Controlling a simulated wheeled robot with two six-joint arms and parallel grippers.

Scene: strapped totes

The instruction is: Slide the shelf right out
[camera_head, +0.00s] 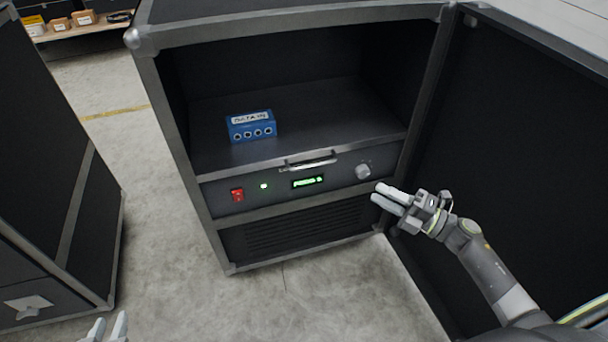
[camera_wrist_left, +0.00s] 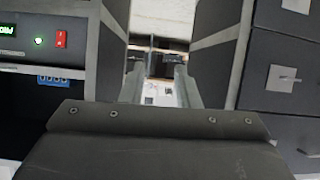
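The dark shelf (camera_head: 209,152) sits inside the open black case, with its front edge level with the case frame. A metal pull handle (camera_head: 308,163) is at the middle of that front edge. A blue box (camera_head: 251,126) with a white label stands on the shelf; part of it shows in the left wrist view (camera_wrist_left: 53,79). My right gripper (camera_head: 378,192) is open and empty, in front of the case to the lower right of the handle. My left gripper (camera_head: 108,324) is open and empty at the bottom left, well away from the shelf; its fingers show apart in the left wrist view (camera_wrist_left: 160,85).
A panel with a red switch (camera_head: 237,195), green display (camera_head: 307,182) and knob (camera_head: 363,171) is below the shelf. The case door (camera_head: 510,130) stands open at right, beside my right arm. Another dark case (camera_head: 50,180) stands at left. Floor between is clear.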

